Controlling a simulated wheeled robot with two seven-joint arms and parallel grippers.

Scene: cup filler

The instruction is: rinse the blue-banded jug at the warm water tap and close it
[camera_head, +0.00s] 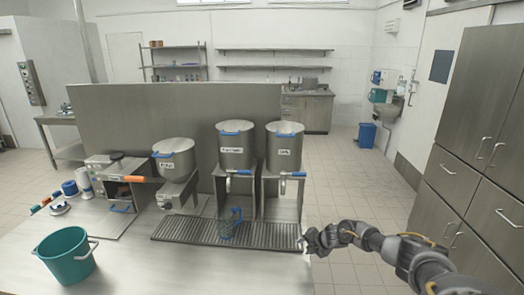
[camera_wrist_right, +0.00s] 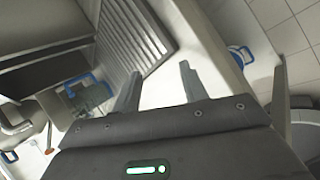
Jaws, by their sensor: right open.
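A clear jug with blue parts (camera_head: 231,224) stands on the slatted drip tray (camera_head: 180,229) under the middle of the steel urns. A similar clear, blue-edged object, probably the same jug, shows in the right wrist view (camera_wrist_right: 92,96), left of my fingers. The middle urn (camera_head: 235,148) and right urn (camera_head: 284,148) have taps with blue levers (camera_head: 238,172) (camera_head: 292,174). Their labels are too small to read surely. My right gripper (camera_head: 308,241) is open and empty at the tray's right end; its spread fingers show in the wrist view (camera_wrist_right: 158,82). My left gripper is out of view.
A teal bucket (camera_head: 66,258) stands at the counter's front left, with small blue and white items (camera_head: 68,190) behind. Steel cabinets (camera_head: 470,150) line the right; the floor (camera_head: 345,185) between is clear.

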